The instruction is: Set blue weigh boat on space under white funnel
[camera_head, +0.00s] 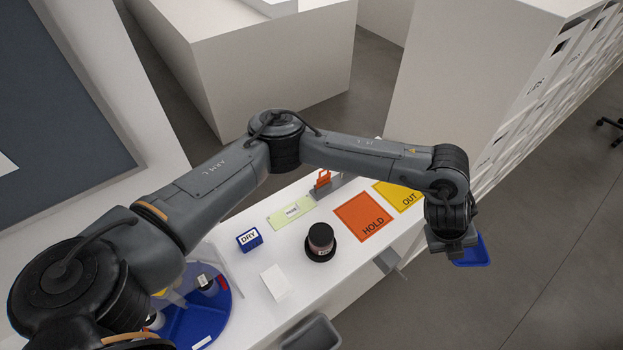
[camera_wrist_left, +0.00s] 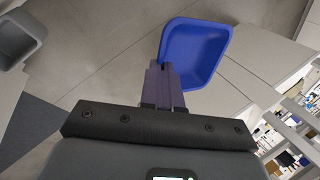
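The blue weigh boat (camera_head: 472,252) is off the counter's right front side, above the floor. My left gripper (camera_head: 452,245) is at its left edge. In the left wrist view the boat (camera_wrist_left: 196,50) is a square, shallow dish, and the gripper's fingers (camera_wrist_left: 166,84) are closed together on its near left rim. The boat looks empty. My right gripper is not in view.
The white counter (camera_head: 325,278) holds an orange HOLD mat (camera_head: 362,218), a yellow OUT mat (camera_head: 398,194), a dark jar on a black base (camera_head: 320,242), a blue DRY box (camera_head: 249,240) and a blue round tray with jars (camera_head: 222,306). A grey bin (camera_head: 315,335) stands in front.

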